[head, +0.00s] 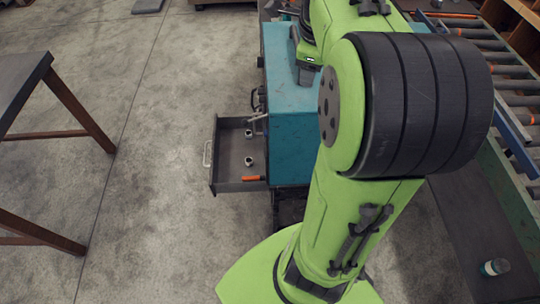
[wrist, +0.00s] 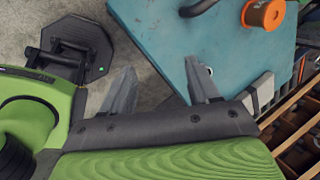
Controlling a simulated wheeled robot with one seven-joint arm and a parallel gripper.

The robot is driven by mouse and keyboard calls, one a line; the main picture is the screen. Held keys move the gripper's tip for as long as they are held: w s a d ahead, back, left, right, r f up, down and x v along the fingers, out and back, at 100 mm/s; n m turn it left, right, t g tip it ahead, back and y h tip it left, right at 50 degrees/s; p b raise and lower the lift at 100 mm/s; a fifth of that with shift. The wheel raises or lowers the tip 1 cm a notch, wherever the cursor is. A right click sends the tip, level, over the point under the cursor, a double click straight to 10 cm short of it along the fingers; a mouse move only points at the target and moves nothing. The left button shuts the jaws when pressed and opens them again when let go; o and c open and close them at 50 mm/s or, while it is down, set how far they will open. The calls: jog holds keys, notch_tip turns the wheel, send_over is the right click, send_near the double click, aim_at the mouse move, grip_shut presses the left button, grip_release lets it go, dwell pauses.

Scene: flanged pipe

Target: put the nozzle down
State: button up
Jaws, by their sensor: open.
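My gripper (wrist: 160,70) is open, with nothing between its two grey fingers in the wrist view. It is over the edge of the blue cabinet (wrist: 160,30), with the right finger over the blue top and the left finger over the floor side. I cannot make out the nozzle for sure. A small grey curved piece (wrist: 211,71) shows just beside the right finger, partly hidden by it. A dark piece (wrist: 198,8) lies on the blue top at the upper edge of the wrist view.
An orange spool-like part (wrist: 263,14) stands on the cabinet top. An open drawer (head: 213,165) juts out left of the cabinet, holding small metal fittings and an orange-handled tool (head: 252,178). A roller conveyor (head: 510,85) is at right, a table (head: 25,75) at left.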

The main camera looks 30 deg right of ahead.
jog(key=s+a+n, duration=0.4)
jog(key=a+n, duration=0.7)
jog(key=a, duration=0.1)
jog(key=s+a+f+n+t+y, duration=0.2)
jog(key=s+a+n, duration=0.7)
jog(key=n, duration=0.8)
jog(key=shift+s+f+n+y, duration=0.35)
jog(key=shift+s+f, duration=0.2)
jog(key=shift+f, duration=0.35)
